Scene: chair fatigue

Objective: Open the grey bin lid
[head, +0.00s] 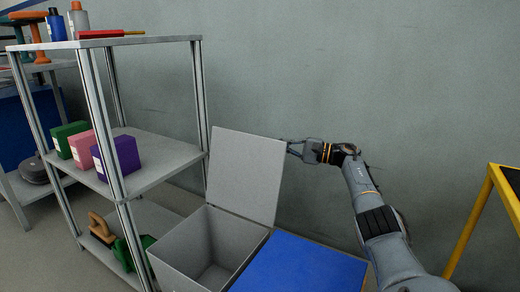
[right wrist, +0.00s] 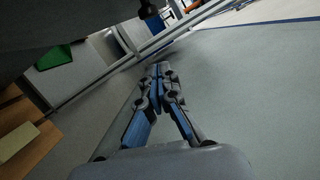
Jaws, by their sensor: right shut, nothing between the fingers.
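The grey bin (head: 205,250) stands on the floor in the head view, open and with its inside empty as far as I see. Its grey lid (head: 246,172) is hinged up and stands nearly upright at the back of the bin. My right gripper (head: 290,147) is at the upper right edge of the lid, and I cannot tell whether it touches it. The right wrist view shows its fingers (right wrist: 160,72) closed together with nothing between them. My left gripper is not in view.
A metal shelf (head: 170,172) with coloured boxes stands left of the bin. A blue-topped surface (head: 300,268) adjoins the bin's right side. A yellow frame (head: 470,225) stands at the right. A grey wall (head: 380,80) is behind.

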